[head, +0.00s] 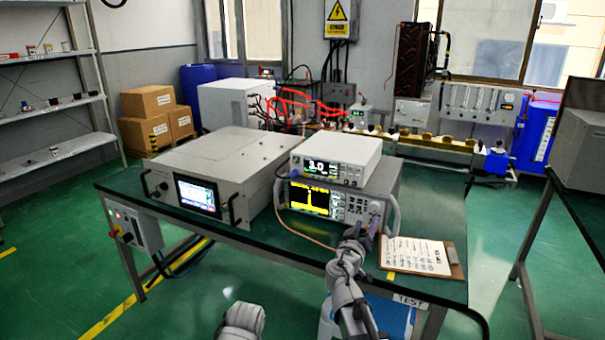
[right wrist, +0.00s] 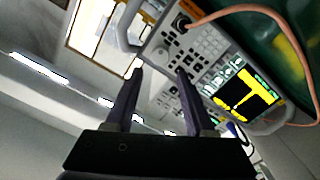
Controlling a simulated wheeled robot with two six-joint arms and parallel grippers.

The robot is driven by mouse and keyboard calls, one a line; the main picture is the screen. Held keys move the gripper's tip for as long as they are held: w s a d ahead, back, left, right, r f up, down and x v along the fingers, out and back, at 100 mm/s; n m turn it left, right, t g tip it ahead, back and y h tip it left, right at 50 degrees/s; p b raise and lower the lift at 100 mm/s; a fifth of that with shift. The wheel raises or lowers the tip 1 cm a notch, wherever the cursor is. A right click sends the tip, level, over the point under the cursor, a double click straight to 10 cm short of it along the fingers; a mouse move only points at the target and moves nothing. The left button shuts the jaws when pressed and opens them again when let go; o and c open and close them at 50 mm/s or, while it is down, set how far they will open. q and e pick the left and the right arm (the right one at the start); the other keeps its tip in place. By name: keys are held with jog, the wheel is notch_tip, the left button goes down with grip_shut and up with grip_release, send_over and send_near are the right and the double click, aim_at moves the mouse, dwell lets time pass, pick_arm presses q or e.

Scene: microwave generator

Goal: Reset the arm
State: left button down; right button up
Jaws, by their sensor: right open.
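My right gripper (head: 368,226) is in front of the right side of the lower instrument (head: 345,205), near its knobs. In the right wrist view its two dark fingers (right wrist: 160,82) are apart with nothing between them. The instrument's keypad and yellow-trace screen (right wrist: 245,95) show just beyond the fingers. I cannot tell whether a fingertip touches the panel. My left arm (head: 242,322) shows only as a grey rounded part at the bottom edge; its gripper is not in view.
The instruments stand on a dark green table (head: 290,235). A white instrument (head: 336,158) is stacked on top, and a large grey unit (head: 215,175) stands to the left. A clipboard (head: 420,257) lies at the right front. An orange cable (head: 300,235) runs along the front. A red-button box (head: 135,228) hangs at the left.

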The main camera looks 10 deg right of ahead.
jog(key=s+a+n+g+y+p, duration=0.2)
jog(key=s+a+g+y+p, duration=0.2)
jog(key=s+a+g+p, duration=0.3)
jog(key=s+a+f+n+g+y+p, duration=0.1)
jog(key=s+a+g+y+p, duration=0.4)
jog(key=s+a+p, duration=0.7)
jog(key=s+a+n+g, duration=0.1)
jog(key=s+a, duration=0.3)
jog(key=s, duration=0.4)
jog(key=shift+a+f+n+g, duration=0.25)
jog(key=shift+n+g, duration=0.15)
jog(key=shift+g, duration=0.5)
